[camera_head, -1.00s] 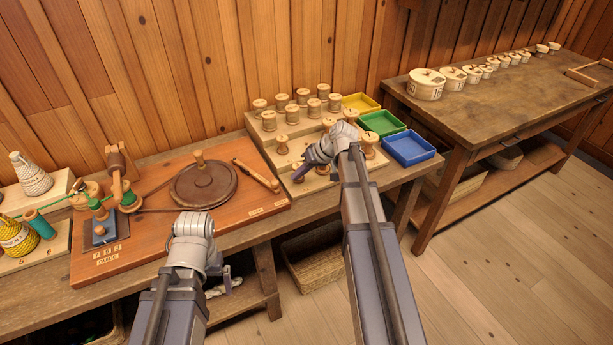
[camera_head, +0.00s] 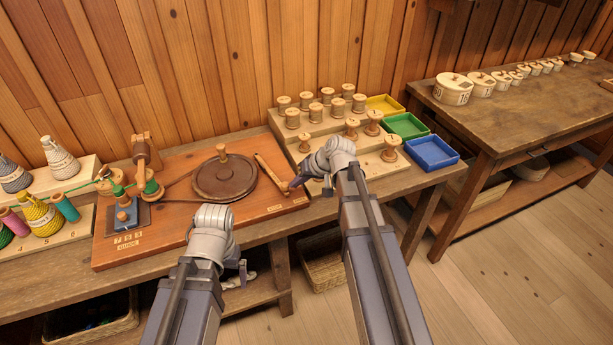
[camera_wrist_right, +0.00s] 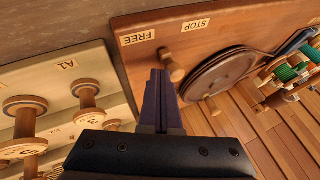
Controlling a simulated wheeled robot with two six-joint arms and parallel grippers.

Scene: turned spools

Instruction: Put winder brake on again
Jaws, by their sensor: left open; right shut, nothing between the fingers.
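The brake is a wooden lever (camera_head: 270,172) on the winder's brown board, right of the dark round wheel (camera_head: 224,178). Its near end points towards the board's front edge, where two labels lie. In the right wrist view the labels read STOP (camera_wrist_right: 196,24) and FREE (camera_wrist_right: 138,38), and the lever's round knob (camera_wrist_right: 173,66) appears between them. My right gripper (camera_head: 293,186) is shut and empty, its fingertips close beside the knob; I cannot tell whether they touch. Its purple fingers (camera_wrist_right: 160,78) also show in the wrist view. My left gripper (camera_head: 243,270) is open below the table's front edge.
Right of the board, a stepped rack (camera_head: 300,134) holds several spools. Yellow (camera_head: 384,105), green (camera_head: 407,125) and blue (camera_head: 432,153) trays stand beyond it. Cord cones (camera_head: 60,158) and the winder's spool post (camera_head: 143,158) are at left. A second table (camera_head: 520,110) stands at right.

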